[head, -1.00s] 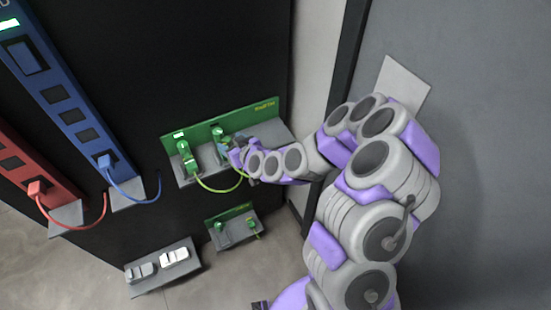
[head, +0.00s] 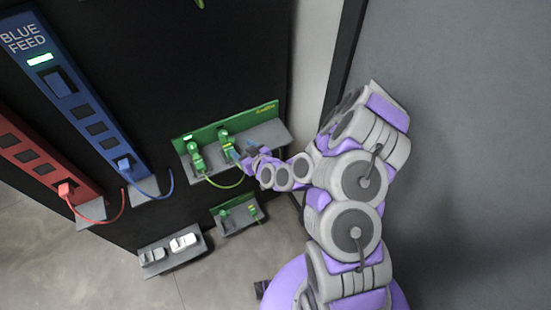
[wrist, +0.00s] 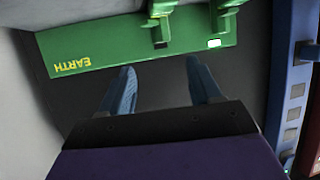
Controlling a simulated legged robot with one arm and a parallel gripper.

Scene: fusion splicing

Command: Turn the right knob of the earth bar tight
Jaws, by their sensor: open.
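The green earth bar (head: 262,116) is mounted on the dark panel above a grey shelf, with a lit indicator at its left end. Its right knob (head: 226,138) is green and stands up from the bar; the left knob (head: 195,150) is beside it. In the wrist view the bar (wrist: 105,50) appears upside down, so the right knob (wrist: 160,22) is left of the other knob (wrist: 222,15). My gripper (head: 243,148) is just right of the right knob. In the wrist view its blue fingers (wrist: 162,80) are apart and empty, short of the knob.
A green-yellow cable (head: 222,185) loops below the bar. A smaller green bar (head: 238,211) and a grey shelf with white pieces (head: 172,250) are lower. Blue (head: 88,120) and red (head: 38,165) feed strips are left. A grey wall (head: 470,150) closes off the right.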

